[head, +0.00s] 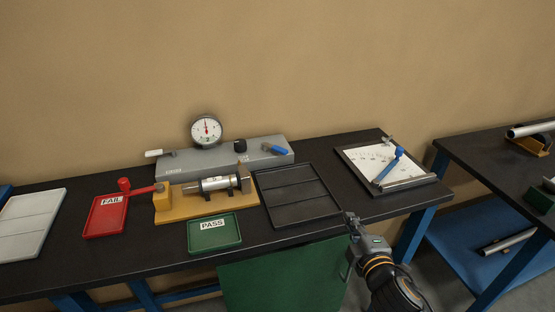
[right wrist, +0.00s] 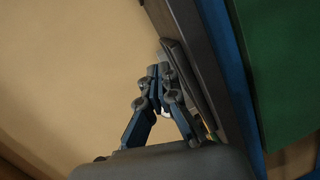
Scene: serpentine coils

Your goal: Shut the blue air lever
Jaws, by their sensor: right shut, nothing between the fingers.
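A blue lever (head: 274,149) sits at the right end of a grey box (head: 190,166) on the dark bench. It lies slanted, its handle pointing down to the right. My right gripper (head: 349,215) is at the bench's front edge, right of the black tray and well apart from the lever. It is shut and empty; in the right wrist view its fingers (right wrist: 158,75) meet at the tips. The lever cannot be made out in the right wrist view. My left gripper is not in view.
The box carries a dial gauge (head: 206,130), a black knob (head: 240,145) and a white-handled lever (head: 154,153). In front are a metal cylinder (head: 218,184) in a yellow fixture, a red FAIL tray (head: 107,218), a green PASS tray (head: 214,240) and a black tray (head: 300,194). A clipboard (head: 365,160) lies right.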

